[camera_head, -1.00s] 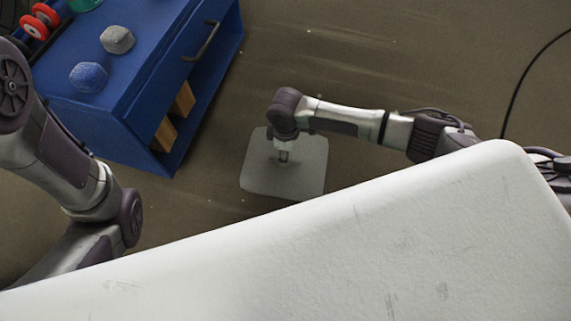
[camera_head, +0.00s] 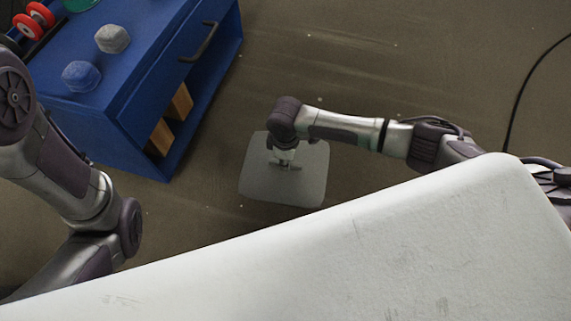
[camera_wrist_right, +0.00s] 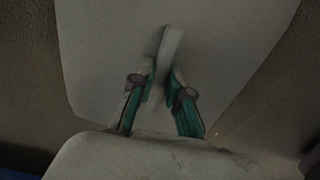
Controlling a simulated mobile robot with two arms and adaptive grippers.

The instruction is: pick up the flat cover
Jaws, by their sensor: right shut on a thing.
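My right gripper (camera_head: 285,166) is over the middle of the cover. Its green-padded fingers (camera_wrist_right: 161,84) are shut on the handle in the right wrist view. Whether the cover is clear of the floor is hard to tell. My left arm shows at the left, but its gripper is out of view.
A blue cabinet (camera_head: 130,90) with a dark handle stands at the upper left, with a blue lump (camera_head: 82,76), a grey lump (camera_head: 113,39) and red-ended items (camera_head: 34,22) on top. A black cable (camera_head: 520,100) lies at the right. The brown floor (camera_head: 330,60) between is open.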

